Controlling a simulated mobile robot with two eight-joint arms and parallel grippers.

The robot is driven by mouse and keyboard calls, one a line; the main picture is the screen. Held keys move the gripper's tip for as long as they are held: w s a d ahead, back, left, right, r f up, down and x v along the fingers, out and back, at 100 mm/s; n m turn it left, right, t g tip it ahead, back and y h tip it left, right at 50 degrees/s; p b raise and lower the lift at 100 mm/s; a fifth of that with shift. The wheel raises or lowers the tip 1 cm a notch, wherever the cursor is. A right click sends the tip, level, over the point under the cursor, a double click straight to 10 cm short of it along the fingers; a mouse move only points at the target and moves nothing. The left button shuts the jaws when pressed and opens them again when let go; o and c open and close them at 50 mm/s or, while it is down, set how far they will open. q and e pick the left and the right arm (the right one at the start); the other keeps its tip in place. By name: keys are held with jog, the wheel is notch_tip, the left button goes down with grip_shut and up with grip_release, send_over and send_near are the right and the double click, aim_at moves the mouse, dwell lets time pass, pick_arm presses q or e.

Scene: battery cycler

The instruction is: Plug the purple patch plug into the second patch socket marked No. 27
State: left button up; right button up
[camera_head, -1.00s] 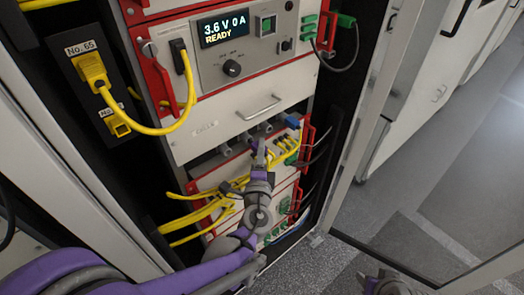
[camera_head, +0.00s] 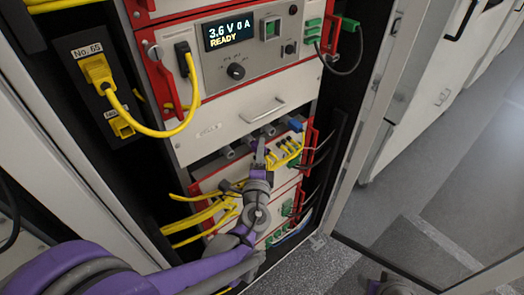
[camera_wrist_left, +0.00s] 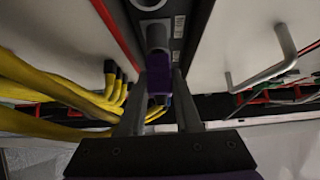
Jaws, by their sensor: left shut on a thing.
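My left gripper (camera_head: 260,153) reaches up in front of the gap below the drawer with the handle. In the left wrist view its fingers (camera_wrist_left: 157,115) are shut on the purple patch plug (camera_wrist_left: 158,78). A grey round connector part (camera_wrist_left: 156,37) shows just beyond the plug, against a dark panel strip with round sockets (camera_wrist_left: 149,4). I cannot tell whether the plug touches a socket. No marking No. 27 is readable. My right gripper's jaws do not show.
Yellow cables (camera_head: 205,212) bunch left of the gripper, also in the left wrist view (camera_wrist_left: 60,92). A drawer handle (camera_head: 262,111) juts out above. A panel marked No. 65 (camera_head: 88,50) holds yellow plugs. The glass door (camera_head: 430,262) stands at right.

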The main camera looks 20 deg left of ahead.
pick_arm(q)
jog(key=shift+w+a, duration=0.15)
jog(key=shift+a, duration=0.1)
jog(key=o, duration=1.1)
jog(key=shift+c, duration=0.2)
